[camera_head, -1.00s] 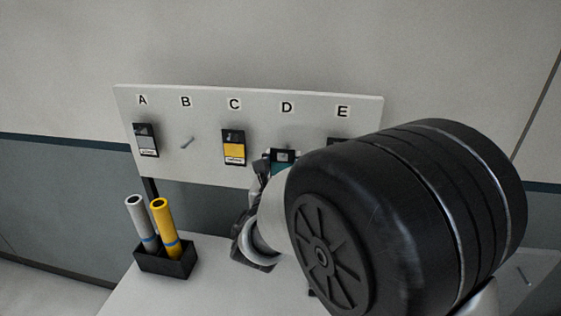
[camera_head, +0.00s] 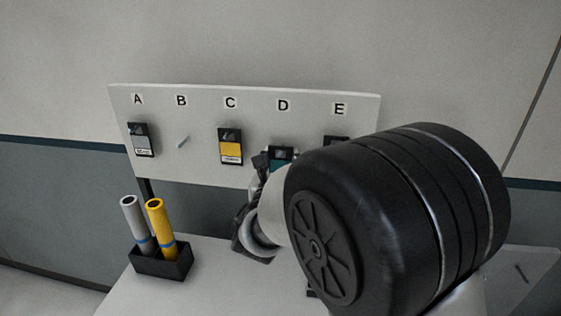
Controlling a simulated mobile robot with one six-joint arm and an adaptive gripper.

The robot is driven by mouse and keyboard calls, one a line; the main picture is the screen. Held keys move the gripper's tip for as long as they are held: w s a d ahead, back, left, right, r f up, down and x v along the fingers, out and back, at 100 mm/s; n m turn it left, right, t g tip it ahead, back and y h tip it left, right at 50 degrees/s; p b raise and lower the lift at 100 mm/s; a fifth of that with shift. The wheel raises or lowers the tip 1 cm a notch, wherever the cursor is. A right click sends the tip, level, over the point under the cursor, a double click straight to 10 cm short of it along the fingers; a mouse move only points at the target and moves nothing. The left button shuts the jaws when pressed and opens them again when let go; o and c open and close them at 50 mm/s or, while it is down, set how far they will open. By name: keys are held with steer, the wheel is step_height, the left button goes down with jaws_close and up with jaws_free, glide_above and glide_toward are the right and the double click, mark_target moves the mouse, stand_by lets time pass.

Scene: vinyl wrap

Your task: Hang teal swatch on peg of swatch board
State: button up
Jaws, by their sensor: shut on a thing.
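I cannot tell whether the swatch hangs on a peg or is held in front of the board. The peg under B (camera_head: 182,142) is bare. A grey swatch (camera_head: 142,140) hangs under A and a yellow swatch (camera_head: 231,147) under C.
A dark swatch top (camera_head: 336,141) shows under E, mostly hidden by my arm. A black box (camera_head: 163,263) with a silver roll (camera_head: 138,225) and a yellow roll (camera_head: 160,226) stands on the white table (camera_head: 215,290) at left. The table front is clear.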

steer(key=o, duration=1)
steer(key=shift+c, duration=0.2)
